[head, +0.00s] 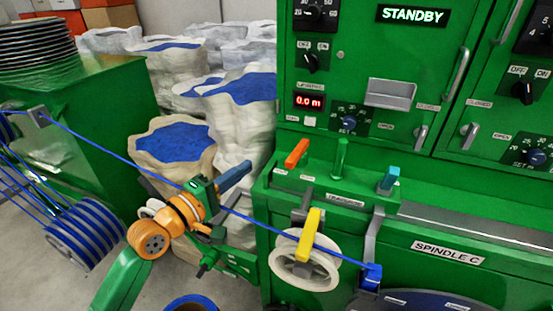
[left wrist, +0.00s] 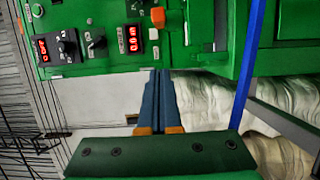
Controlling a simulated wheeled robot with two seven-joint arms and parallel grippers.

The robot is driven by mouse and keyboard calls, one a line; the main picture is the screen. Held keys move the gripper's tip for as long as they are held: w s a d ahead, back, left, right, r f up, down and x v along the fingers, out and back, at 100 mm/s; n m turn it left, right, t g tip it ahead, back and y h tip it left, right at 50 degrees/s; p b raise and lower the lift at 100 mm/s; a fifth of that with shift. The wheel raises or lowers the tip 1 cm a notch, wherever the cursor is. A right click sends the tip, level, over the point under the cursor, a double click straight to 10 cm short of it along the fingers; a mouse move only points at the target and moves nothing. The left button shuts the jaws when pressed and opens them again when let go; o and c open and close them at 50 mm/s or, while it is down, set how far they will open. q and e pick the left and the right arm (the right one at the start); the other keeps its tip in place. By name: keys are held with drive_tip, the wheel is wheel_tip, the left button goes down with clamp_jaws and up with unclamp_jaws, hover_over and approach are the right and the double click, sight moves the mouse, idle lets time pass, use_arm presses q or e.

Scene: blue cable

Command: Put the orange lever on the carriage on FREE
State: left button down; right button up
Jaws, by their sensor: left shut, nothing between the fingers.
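The orange lever (head: 297,153) stands tilted on top of the green carriage (head: 330,190). Small labels sit by its base, too small to read. My left gripper (head: 249,166) is shut and empty, pointing up and right, left of the lever and apart from it in the picture. In the left wrist view, the two blue fingers (left wrist: 161,75) lie together, and the orange lever (left wrist: 158,17) shows beyond their tips. My right gripper is not in view.
A blue cable (head: 120,157) runs from the left past my left wrist to the white pulley (head: 304,260). A yellow lever (head: 309,233), a green handle (head: 340,158) and a teal lever (head: 389,179) are nearby. Sacks (head: 172,145) stand behind. The panel reads STANDBY (head: 413,14).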

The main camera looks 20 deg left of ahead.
sight(298, 158)
use_arm(q)
drive_tip(key=w+d+p, duration=0.3)
drive_tip(key=w+d, duration=0.2)
drive_tip(key=d, duration=0.1)
drive_tip(key=shift+w, duration=0.25)
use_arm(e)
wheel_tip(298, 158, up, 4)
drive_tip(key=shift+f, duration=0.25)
use_arm(q)
drive_tip(key=shift+f, duration=0.15)
